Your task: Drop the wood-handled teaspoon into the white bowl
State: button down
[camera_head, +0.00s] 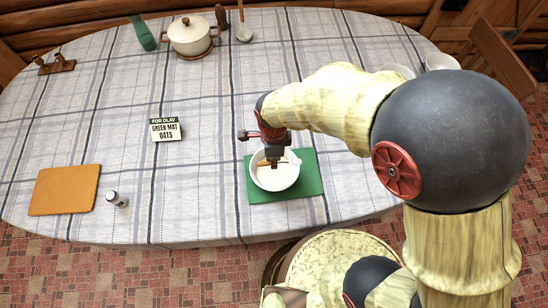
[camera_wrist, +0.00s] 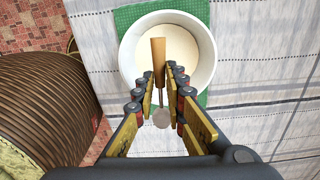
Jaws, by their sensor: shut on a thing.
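The white bowl (camera_head: 275,185) stands on a green mat near the front edge of the table; it also shows in the wrist view (camera_wrist: 207,62). My gripper (camera_head: 274,163) is over the bowl, pointing down. In the wrist view, my gripper (camera_wrist: 161,97) is shut on the wood-handled teaspoon (camera_wrist: 158,58), around its thin neck. The wooden handle lies over the bowl's pale inside, and the metal end points back toward my wrist, near the bowl's rim. How high the spoon is above the bowl cannot be told.
An oats box (camera_head: 166,130), an orange-brown board (camera_head: 65,190) and a small shaker (camera_head: 117,199) are to the left. A lidded pot (camera_head: 190,38) and green bottle (camera_head: 143,34) stand at the back. The tablecloth between is clear.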

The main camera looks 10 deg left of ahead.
notch_tip(320, 180, down, 5)
jog(key=b, duration=0.3)
jog(key=shift+f+b, duration=0.1)
jog(key=shift+b, duration=0.2)
jog(key=c, duration=1.7)
grip_release()
jog(key=shift+c, duration=0.2)
notch_tip(320, 180, up, 12)
jog(key=shift+r, duration=0.1)
